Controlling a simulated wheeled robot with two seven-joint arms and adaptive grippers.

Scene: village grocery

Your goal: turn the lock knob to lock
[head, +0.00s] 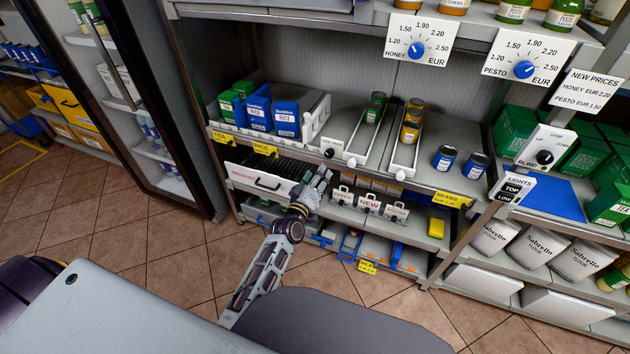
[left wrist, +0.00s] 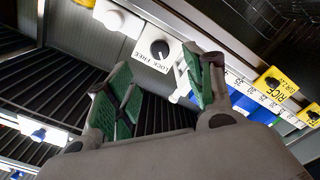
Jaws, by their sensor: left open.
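The lock knob (left wrist: 160,48) is a small black round knob on a white plate marked LOCK FREE. In the head view the lock knob (head: 329,153) sits on the shelf's front edge, at the near end of a divider rail. I cannot tell surely which word its mark points to. My left gripper (head: 318,184) is just below and in front of that edge. In the left wrist view the green-padded fingers of my left gripper (left wrist: 158,82) are apart and empty, with the knob beyond the gap between their tips, not touched. My right gripper is out of view.
Rice boxes (head: 286,119) stand left on the shelf, and cans (head: 411,128) stand in the lanes. Yellow price tags (head: 265,149) line the edge.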

